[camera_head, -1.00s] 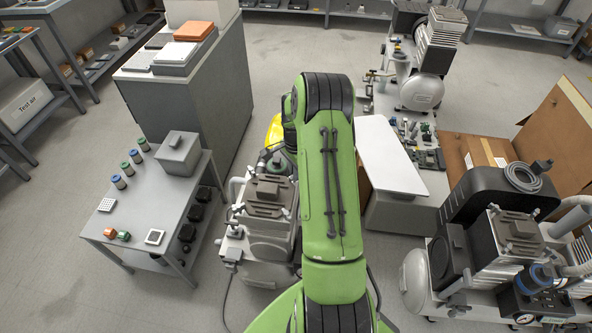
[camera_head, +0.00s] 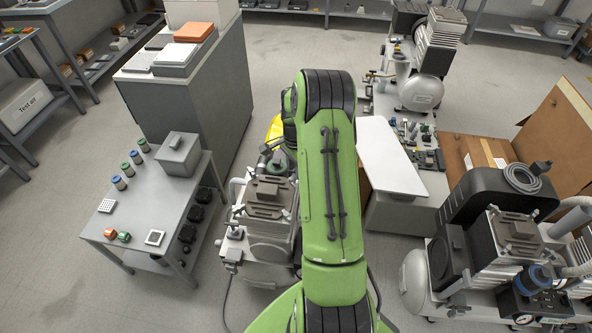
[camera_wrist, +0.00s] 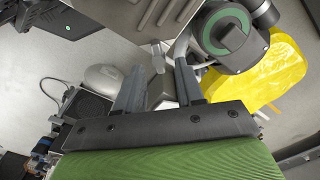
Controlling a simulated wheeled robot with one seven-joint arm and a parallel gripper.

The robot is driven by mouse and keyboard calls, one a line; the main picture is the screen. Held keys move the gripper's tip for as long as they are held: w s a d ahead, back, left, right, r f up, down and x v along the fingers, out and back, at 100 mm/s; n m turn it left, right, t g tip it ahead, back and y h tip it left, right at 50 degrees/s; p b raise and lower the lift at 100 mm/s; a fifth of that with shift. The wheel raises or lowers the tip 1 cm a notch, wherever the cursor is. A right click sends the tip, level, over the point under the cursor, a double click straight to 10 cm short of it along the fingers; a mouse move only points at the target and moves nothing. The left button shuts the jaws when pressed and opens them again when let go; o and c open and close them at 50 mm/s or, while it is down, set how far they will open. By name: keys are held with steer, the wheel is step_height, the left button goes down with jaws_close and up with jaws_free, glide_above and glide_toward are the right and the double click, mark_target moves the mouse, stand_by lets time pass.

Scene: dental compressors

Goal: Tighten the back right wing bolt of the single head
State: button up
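A grey compressor (camera_head: 268,245) with a boxy head (camera_head: 268,192) stands left of my green arm in the head view; I take this as the single head. My arm hides its right side and my gripper there. In the wrist view my gripper (camera_wrist: 160,68) has its two dark grey fingers apart. A small light grey piece (camera_wrist: 158,58), possibly the wing bolt, shows between the fingertips, below the grey ribbed head (camera_wrist: 150,15). I cannot tell whether the fingers touch it.
In the wrist view, a round dark part with a green ring (camera_wrist: 222,32) and a yellow object (camera_wrist: 265,70) lie close on the right. A grey table (camera_head: 160,215) stands left of the compressor; another compressor (camera_head: 490,245) stands at right.

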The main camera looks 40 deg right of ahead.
step_height(320, 180, up, 14)
steer(key=p, duration=0.2)
steer(key=shift+f+p, duration=0.15)
steer(key=shift+p, duration=0.15)
steer(key=s+a+r+n+t+h+p, duration=0.1)
steer(key=s+a+r+n, duration=0.1)
steer(key=a+r+n, duration=0.35)
steer(key=s+a+r+n+t, duration=0.1)
steer(key=s+a+r+n, duration=0.2)
steer(key=a+r, duration=0.6)
steer(key=s+a+r+n+t+y+p, duration=0.1)
steer(key=s+a+r+n+t, duration=0.1)
steer(key=s+a+n, duration=0.9)
steer(key=s+a+t, duration=0.1)
steer(key=s, duration=0.3)
steer(key=shift+s+a+r+t, duration=0.2)
steer(key=shift+r+t, duration=0.1)
